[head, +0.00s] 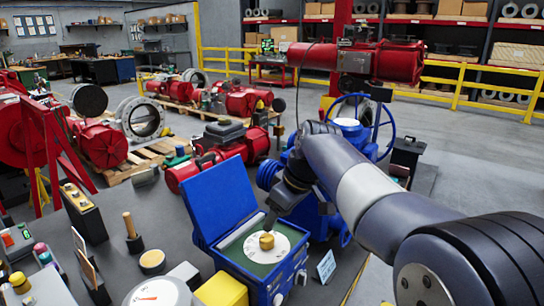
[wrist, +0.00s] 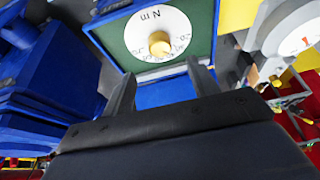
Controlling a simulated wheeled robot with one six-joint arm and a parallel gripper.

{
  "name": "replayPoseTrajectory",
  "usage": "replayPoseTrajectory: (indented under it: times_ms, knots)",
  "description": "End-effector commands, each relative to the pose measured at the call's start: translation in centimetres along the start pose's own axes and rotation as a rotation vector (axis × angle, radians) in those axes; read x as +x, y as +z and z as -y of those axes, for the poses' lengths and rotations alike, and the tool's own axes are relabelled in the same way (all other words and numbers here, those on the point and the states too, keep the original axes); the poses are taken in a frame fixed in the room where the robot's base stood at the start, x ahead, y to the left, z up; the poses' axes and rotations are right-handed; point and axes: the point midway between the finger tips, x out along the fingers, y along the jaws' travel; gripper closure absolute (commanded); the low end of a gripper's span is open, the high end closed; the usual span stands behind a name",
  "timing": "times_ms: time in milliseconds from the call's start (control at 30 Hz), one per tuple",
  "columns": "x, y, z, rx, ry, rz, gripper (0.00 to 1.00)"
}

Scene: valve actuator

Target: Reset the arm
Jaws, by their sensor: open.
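My arm (head: 365,190) reaches in from the right in the head view, bent down toward an open blue box. My gripper (wrist: 162,80) is open and empty in the wrist view, its two fingers apart. The box (head: 215,200) has its lid raised and holds a white dial with a brass knob (head: 267,240) on a green panel. The dial (wrist: 150,22) and its knob (wrist: 160,43) lie just beyond the fingertips in the wrist view. I see no contact with the knob. In the head view the fingers are small and partly hidden by the wrist.
A blue valve handwheel (head: 386,125) and a red actuator (head: 400,62) stand behind my arm. A yellow block (head: 222,290) and a white round gauge (head: 158,293) sit left of the box. A small sign (head: 326,265) stands at its right. Tools crowd the bench's left.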

Motion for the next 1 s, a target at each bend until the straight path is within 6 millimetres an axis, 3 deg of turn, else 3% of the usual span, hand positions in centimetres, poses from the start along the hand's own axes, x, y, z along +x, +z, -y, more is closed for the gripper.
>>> replayPoseTrajectory:
  times_ms: [300, 467, 1000]
  knots:
    - [6.3, 0.0, 0.1, 0.0, -0.003, 0.003, 0.44]
    - [8.7, 0.0, 0.1, 0.0, -0.002, 0.002, 0.44]
    - [8.6, 0.0, 0.1, 0.057, 0.025, -0.001, 0.44]
